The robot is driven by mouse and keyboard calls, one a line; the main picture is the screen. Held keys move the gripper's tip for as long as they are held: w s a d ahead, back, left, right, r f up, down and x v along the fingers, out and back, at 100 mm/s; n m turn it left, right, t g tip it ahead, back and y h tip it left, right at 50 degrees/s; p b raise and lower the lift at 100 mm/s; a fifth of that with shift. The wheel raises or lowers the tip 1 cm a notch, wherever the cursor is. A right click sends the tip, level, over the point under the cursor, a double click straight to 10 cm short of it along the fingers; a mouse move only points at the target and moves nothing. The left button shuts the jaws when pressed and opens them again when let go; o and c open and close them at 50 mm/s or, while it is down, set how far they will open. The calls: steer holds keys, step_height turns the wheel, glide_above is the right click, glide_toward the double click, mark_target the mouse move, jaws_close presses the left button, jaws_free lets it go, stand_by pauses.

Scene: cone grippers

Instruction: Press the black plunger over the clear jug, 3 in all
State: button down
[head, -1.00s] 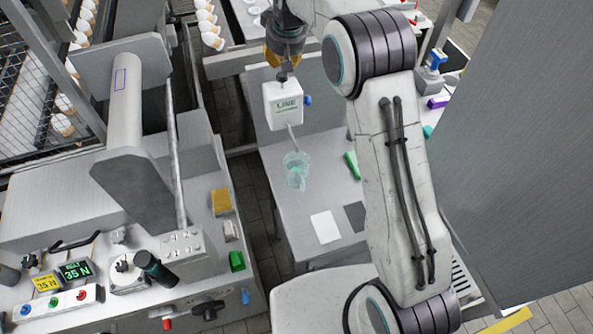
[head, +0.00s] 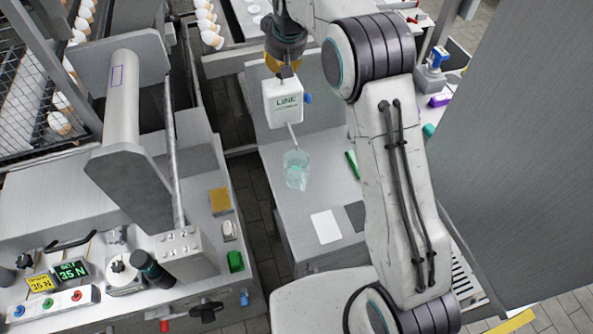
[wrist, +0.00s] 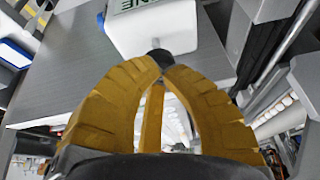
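The black plunger (wrist: 160,57) stands on top of a white dispenser box (head: 284,103) marked "LINE". In the head view only a small dark part of the plunger shows between the box and my gripper (head: 284,66). My gripper's yellow fingers (wrist: 163,68) come together at their tips, right at the plunger's head in the wrist view. They look closed and seem to touch it from above, with nothing held between them. The clear, greenish jug (head: 297,170) stands on the grey table below the dispenser's thin spout (head: 293,137).
A white card (head: 326,226), a dark card (head: 356,215) and a green item (head: 352,165) lie on the table near the jug. A blue knob (head: 308,98) sits on the dispenser's side. A machine with a control panel (head: 60,280) fills the left.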

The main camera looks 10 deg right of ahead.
steer(key=shift+f+b, duration=0.7)
steer(key=shift+f, duration=0.3)
steer(key=shift+r, duration=0.15)
steer(key=shift+r+p, duration=1.9)
steer(key=shift+r, duration=0.3)
steer(key=shift+r, duration=3)
